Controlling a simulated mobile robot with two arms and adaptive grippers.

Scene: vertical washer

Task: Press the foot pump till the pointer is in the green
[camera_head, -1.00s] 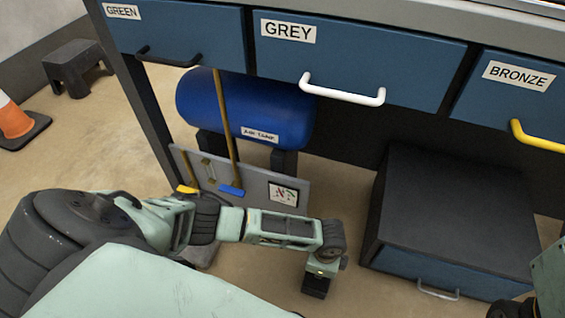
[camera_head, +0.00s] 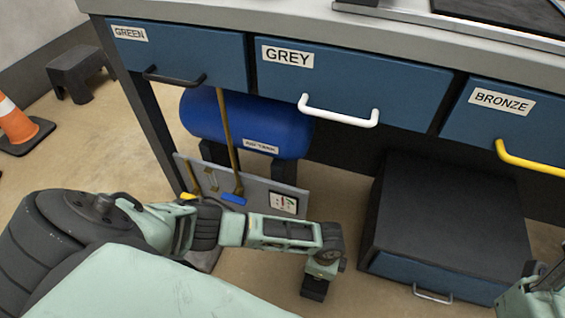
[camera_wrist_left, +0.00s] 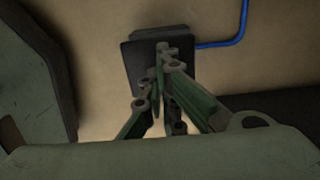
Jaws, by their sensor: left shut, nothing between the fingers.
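The dark, block-like foot pump (camera_head: 314,291) sits on the floor below the end of my left arm. In the left wrist view its dark rectangular top (camera_wrist_left: 135,62) lies under the fingers, and a blue hose (camera_wrist_left: 225,43) runs off to the right and up. My left gripper (camera_head: 320,272) points down over the pump, shut and empty; its fingers (camera_wrist_left: 161,48) overlap the pump top, but I cannot tell whether they touch it. The gauge (camera_head: 284,203) is on a grey board under the bench; its pointer is too small to read. My right gripper is not clearly seen.
The blue air tank (camera_head: 285,125) lies under the bench, behind the grey board. Blue drawers with handles (camera_head: 340,112) are above. A dark box (camera_head: 445,215) stands at the right. A cone (camera_head: 20,128) and a stool (camera_head: 80,70) are at the far left.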

